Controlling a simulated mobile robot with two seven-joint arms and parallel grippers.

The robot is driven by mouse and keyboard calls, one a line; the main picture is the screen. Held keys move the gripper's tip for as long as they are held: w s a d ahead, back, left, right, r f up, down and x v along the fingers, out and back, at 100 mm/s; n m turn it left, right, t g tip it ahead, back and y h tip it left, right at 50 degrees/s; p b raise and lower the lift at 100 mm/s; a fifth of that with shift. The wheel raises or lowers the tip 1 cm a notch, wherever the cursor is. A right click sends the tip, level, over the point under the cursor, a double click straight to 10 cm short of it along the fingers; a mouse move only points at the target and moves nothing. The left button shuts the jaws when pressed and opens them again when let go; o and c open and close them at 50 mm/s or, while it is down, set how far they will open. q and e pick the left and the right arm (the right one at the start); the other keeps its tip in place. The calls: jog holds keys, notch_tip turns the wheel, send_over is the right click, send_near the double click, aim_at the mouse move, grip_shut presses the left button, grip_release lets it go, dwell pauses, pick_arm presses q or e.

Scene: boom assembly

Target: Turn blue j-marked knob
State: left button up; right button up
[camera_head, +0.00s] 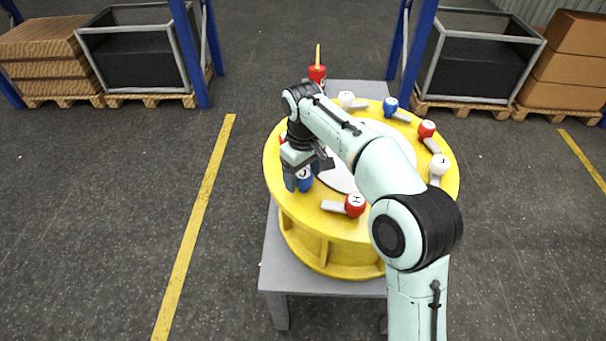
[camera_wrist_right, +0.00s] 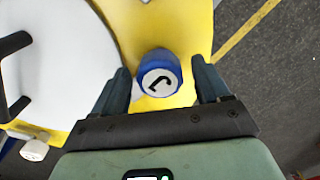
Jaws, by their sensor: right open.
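The blue knob (camera_head: 305,178) marked J sits on the yellow round drum near its left front edge. In the right wrist view the blue knob (camera_wrist_right: 158,73) shows its white top with a black J, between the two fingers. My right gripper (camera_head: 299,182) is at this knob, with its fingers on either side of it. In the right wrist view the gripper (camera_wrist_right: 162,87) is open, with a gap between each finger and the knob. The gripper partly hides the knob in the head view. My left gripper is not in view.
The yellow drum (camera_head: 325,250) stands on a grey table (camera_head: 275,270). A red H knob (camera_head: 355,205) with a grey lever lies right of the gripper. White (camera_head: 438,165), red (camera_head: 427,130) and blue (camera_head: 391,105) knobs ring the drum. A red piece with a yellow tip (camera_head: 317,75) stands behind.

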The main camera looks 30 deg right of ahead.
jog(key=c, duration=1)
jog(key=shift+c, duration=0.2)
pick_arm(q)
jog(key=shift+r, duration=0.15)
pick_arm(e)
jog(key=n+p, duration=0.3)
jog(key=n, duration=0.1)
jog(key=shift+r, duration=0.15)
pick_arm(q)
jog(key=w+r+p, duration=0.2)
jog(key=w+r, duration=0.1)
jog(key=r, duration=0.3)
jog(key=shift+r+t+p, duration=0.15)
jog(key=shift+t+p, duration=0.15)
jog(key=shift+p, duration=0.1)
pick_arm(e)
jog(key=shift+n, duration=2.4)
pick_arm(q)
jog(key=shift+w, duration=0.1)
